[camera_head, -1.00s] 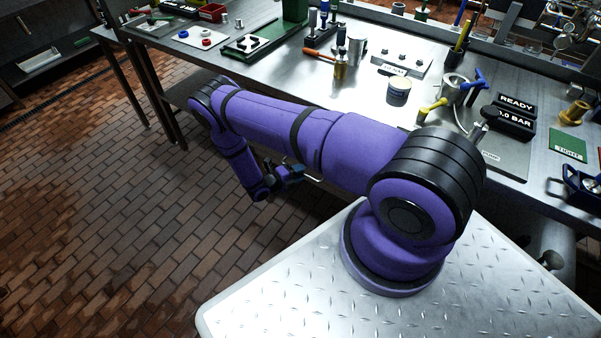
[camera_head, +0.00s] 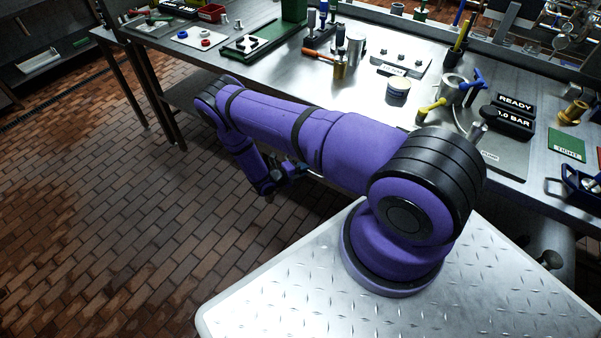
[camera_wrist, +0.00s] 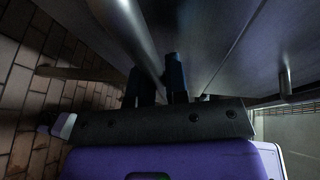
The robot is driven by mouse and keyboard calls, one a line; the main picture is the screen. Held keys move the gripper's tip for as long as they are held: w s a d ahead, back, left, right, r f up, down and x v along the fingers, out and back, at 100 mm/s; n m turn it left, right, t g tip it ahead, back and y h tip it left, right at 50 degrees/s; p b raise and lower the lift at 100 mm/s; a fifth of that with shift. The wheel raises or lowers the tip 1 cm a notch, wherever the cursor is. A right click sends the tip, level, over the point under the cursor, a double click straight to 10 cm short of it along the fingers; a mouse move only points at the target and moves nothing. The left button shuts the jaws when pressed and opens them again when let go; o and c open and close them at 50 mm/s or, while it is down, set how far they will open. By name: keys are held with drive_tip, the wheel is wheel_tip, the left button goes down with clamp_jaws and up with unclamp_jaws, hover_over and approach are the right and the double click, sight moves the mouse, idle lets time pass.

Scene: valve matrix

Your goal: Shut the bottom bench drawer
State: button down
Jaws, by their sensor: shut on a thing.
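In the wrist view my gripper (camera_wrist: 157,80) has its two dark fingers on either side of a long metal bar handle (camera_wrist: 142,40), shut on it. The handle runs along a grey metal drawer front (camera_wrist: 205,35). The wrist view is dark, and I cannot tell from it how far the drawer stands out. In the head view my gripper (camera_head: 292,172) is low beside the bench, below my purple arm. My arm hides the drawer fronts there, and only a little of a pale handle shows by the gripper.
The steel bench (camera_head: 285,75) holds several tools and fittings, among them a tin (camera_head: 398,87) and a yellow-handled valve (camera_head: 430,108). A black READY display (camera_head: 515,103) stands at its right. The brick floor (camera_head: 130,220) left of my arm is clear.

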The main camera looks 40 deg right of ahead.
drive_tip(key=shift+w+d, duration=0.3)
drive_tip(key=shift+d, duration=0.4)
drive_tip(key=c, duration=1.1)
unclamp_jaws()
drive_tip(key=shift+d, duration=0.15)
drive_tip(key=shift+c, duration=0.2)
drive_tip(key=a+r, duration=0.2)
drive_tip(key=a, duration=0.8)
drive_tip(key=shift+w+a, duration=0.3)
drive_tip(key=shift+a, duration=0.05)
